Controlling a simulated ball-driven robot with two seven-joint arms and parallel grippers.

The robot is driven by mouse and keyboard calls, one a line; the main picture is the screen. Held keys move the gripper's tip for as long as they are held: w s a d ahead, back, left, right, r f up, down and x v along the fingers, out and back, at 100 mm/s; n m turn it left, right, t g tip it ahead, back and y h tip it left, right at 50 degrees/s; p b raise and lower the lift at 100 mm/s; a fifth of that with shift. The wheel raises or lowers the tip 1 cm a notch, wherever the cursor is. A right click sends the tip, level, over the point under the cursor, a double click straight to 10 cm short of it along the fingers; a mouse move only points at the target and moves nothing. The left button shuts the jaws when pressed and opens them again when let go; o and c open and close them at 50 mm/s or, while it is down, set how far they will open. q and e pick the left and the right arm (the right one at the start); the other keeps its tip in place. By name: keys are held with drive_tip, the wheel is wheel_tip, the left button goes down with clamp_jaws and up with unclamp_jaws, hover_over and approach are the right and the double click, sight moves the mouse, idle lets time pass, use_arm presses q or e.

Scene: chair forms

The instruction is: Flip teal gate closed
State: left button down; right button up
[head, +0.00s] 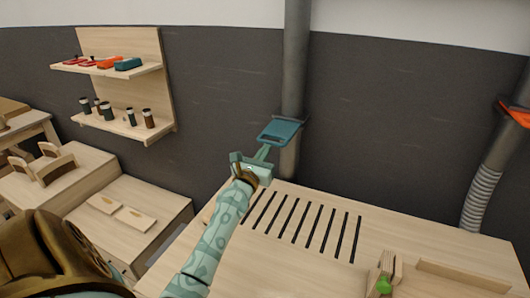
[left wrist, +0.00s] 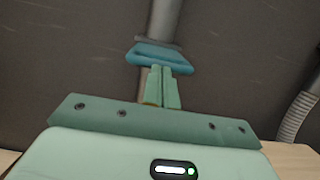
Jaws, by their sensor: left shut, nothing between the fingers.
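The teal gate (head: 281,131) is a flat plate that sticks out from a vertical grey duct (head: 294,60) above the back of the workbench. In the left wrist view the teal gate (left wrist: 160,57) lies just beyond my fingertips. My left gripper (head: 263,151) is shut and empty, with its fingertips at the near edge of the gate. In the left wrist view its fingers (left wrist: 161,78) are together and overlap the gate's lower edge; I cannot tell whether they touch it. My right gripper is not in view.
The slotted workbench (head: 390,222) spreads below the gate, with a green-handled tool (head: 384,286) near its front. An orange gate (head: 516,112) sits on another duct at right. A wall shelf (head: 120,75) with small items hangs at left.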

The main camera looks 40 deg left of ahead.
sight(276, 135)
use_arm(q)
drive_tip(key=shift+w+a, duration=0.1)
drive_tip(key=shift+w, duration=0.1)
drive_tip(key=b+x, duration=0.1)
drive_tip(key=x, duration=0.1)
drive_tip(key=f+b+x, duration=0.1)
drive_tip(key=x, duration=0.2)
drive_tip(key=f+b+x, duration=0.1)
drive_tip(key=x, duration=0.1)
drive_tip(key=shift+w+a+r+b, duration=0.15)
drive_tip(key=shift+w+b, duration=0.2)
drive_tip(key=shift+w, duration=0.2)
drive_tip(key=shift+w+r, duration=0.1)
drive_tip(key=shift+r, duration=0.4)
